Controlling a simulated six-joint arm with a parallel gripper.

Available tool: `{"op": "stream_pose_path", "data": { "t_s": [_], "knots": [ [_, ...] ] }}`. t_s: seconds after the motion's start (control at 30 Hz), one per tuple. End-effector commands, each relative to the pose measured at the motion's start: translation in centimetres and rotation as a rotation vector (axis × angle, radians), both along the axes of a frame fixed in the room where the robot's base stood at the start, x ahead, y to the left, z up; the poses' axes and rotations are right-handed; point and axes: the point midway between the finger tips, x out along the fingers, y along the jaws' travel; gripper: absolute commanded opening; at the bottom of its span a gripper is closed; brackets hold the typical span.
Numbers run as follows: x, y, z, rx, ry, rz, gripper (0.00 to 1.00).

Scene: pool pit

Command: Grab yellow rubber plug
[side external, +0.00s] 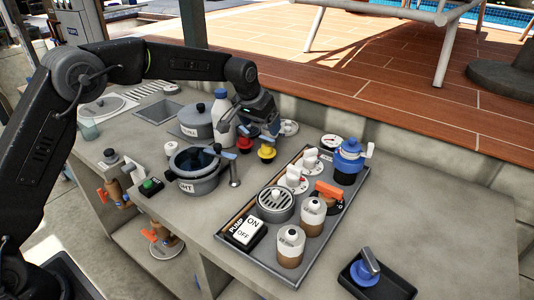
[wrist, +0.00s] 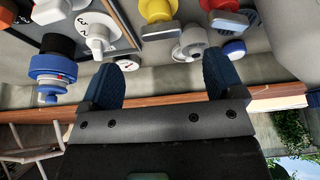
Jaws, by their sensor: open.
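The yellow rubber plug (side external: 267,152) sits on the counter behind the tray, just to the right of a red plug (side external: 244,143). In the wrist view the yellow plug (wrist: 157,10) shows at the top edge, partly cut off, beyond the fingertips and sideways between them. My gripper (side external: 263,131) is behind and above the yellow plug in the side view. In the wrist view its two blue fingers (wrist: 161,72) are spread apart with nothing between them.
A white bottle (side external: 222,111) and a grey lidded pot (side external: 197,120) stand left of my gripper. An open pot (side external: 195,169) stands in front. A tray (side external: 343,205) with knobs, jars and a blue-topped valve (side external: 347,160) lies to the right. A low wall runs behind.

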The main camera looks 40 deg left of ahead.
Motion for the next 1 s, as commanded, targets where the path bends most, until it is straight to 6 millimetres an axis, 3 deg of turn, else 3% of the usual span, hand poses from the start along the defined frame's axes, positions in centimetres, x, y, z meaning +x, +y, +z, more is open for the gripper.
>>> {"op": "stream_pose_path", "data": {
  "t_s": [0.6, 0.93, 1.0],
  "knots": [
    [2.5, 0.1, -6.5, 0.0, -0.001, 0.0, 0.87],
    [2.8, 0.1, -7.2, 0.0, -0.001, 0.0, 0.87],
    [2.8, 0.1, -7.1, 0.0, -0.001, 0.0, 0.81]
  ]
}}
